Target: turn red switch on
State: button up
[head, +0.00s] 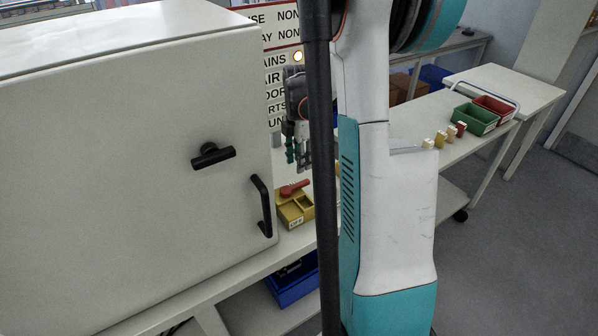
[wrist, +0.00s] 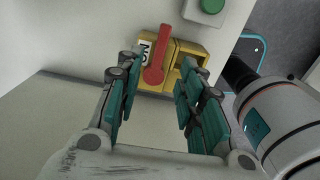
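The red switch is a red lever (head: 294,187) on a yellow box (head: 291,212) on the white bench, right of a large cabinet. A white label with black letters sits beside the lever. My gripper (wrist: 158,72) is open, with teal-padded fingers on either side of the lever in the picture. In the head view my gripper (head: 299,158) hangs above the box, apart from the lever and partly hidden by a dark pole.
The white cabinet (head: 110,160) with a black door handle (head: 262,205) stands close on the left. A green button (wrist: 212,5) is near the switch. Small blocks (head: 441,139), a green bin (head: 474,119) and a red bin (head: 494,108) are on the bench at right.

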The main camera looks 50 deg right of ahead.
jog(key=shift+r, duration=1.6)
